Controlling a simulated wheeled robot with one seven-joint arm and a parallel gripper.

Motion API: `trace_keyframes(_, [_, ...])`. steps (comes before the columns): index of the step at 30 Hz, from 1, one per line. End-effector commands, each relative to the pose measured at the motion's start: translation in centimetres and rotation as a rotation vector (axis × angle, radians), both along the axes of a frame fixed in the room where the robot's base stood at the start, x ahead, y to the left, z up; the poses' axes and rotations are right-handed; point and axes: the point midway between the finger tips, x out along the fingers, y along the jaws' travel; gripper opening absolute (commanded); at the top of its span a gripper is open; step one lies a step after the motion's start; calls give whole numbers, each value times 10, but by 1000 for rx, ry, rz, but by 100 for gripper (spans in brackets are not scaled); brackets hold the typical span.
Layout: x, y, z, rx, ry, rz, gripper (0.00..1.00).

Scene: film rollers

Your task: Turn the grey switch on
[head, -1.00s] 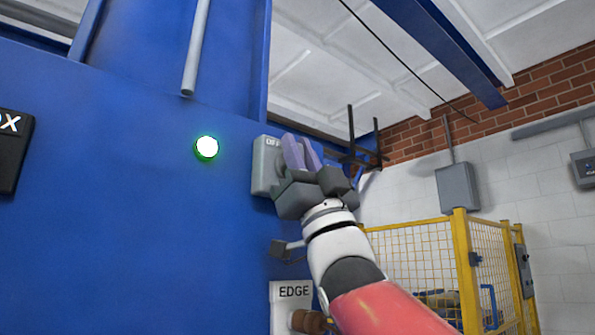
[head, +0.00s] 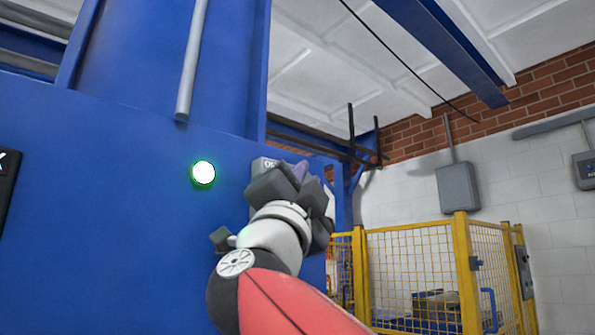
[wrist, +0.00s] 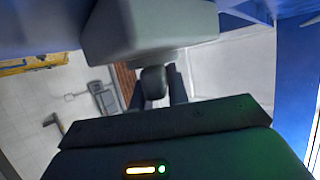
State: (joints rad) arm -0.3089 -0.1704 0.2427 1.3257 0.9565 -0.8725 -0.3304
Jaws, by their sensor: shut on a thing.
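The grey switch (head: 262,163) is a box on the blue panel, with part of its lettering showing at the top. My gripper covers most of it in the head view. In the wrist view the grey switch box (wrist: 150,30) is at the top, with its dark rounded knob (wrist: 153,84) below it. My gripper (head: 299,171) is at the switch, its purplish fingers partly hidden behind its own body. In the wrist view the fingers lie on both sides of the knob, shut on it. The knob's exact setting is hard to read.
A lit green lamp (head: 203,173) is on the blue panel (head: 110,210) left of the switch. A pale pipe (head: 190,70) runs above it. A yellow mesh fence (head: 410,265) stands at right, before a white wall with a grey box (head: 458,187).

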Motion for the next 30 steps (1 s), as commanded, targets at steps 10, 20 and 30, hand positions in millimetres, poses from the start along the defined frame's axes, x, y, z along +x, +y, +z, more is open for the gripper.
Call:
trace_keyframes(10, [0,-1,1,57,34,-2,0])
trace_keyframes(20, [-1,-2,1,60,35,-2,0])
trace_keyframes(30, [0,-2,1,59,35,-2,38])
